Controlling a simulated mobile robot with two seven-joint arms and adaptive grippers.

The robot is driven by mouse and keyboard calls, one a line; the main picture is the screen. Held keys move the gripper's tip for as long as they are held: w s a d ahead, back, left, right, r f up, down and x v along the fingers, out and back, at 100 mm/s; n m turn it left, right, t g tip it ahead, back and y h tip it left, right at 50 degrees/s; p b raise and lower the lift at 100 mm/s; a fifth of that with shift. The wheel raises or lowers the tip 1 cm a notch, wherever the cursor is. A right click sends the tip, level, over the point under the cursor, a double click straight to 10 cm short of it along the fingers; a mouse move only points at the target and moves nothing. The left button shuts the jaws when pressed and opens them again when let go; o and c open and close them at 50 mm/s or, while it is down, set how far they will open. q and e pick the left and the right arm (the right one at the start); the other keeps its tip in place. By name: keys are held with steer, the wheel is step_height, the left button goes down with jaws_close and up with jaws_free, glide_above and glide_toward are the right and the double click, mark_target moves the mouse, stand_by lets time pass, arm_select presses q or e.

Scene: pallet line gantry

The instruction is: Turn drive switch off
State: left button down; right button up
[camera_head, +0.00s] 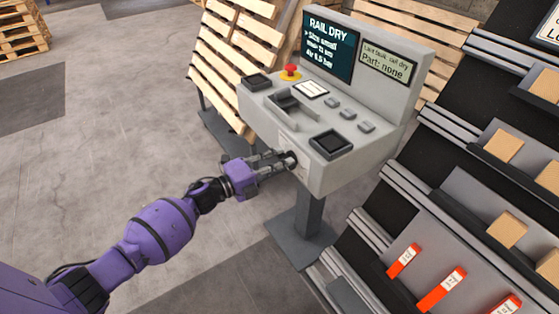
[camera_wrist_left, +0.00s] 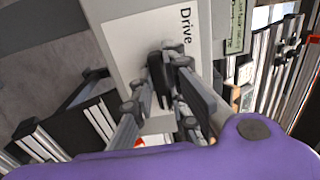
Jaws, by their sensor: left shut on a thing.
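The drive switch (camera_head: 292,157) is a small black knob on a pale plate on the front face of the grey console (camera_head: 325,175). In the left wrist view the plate (camera_wrist_left: 128,45) reads "Drive", and the dark knob (camera_wrist_left: 168,50) shows between my fingers. My left gripper (camera_head: 284,160) reaches in from the left and is shut on the switch; it also shows in the left wrist view (camera_wrist_left: 164,85). The fingers partly hide the knob, so I cannot tell its setting clearly. My right gripper is not in view.
The console carries a red stop button (camera_head: 290,72), several keys, black-rimmed trays and a screen (camera_head: 327,46) reading "RAIL DRY". A sloped rack (camera_head: 455,205) with boxes and orange-red items stands close on the right. Wooden pallets (camera_head: 222,60) lean behind.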

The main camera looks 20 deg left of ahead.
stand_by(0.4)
arm_select(q)
steer(key=c, duration=1.7)
jaws_free()
steer(key=v, duration=1.2)
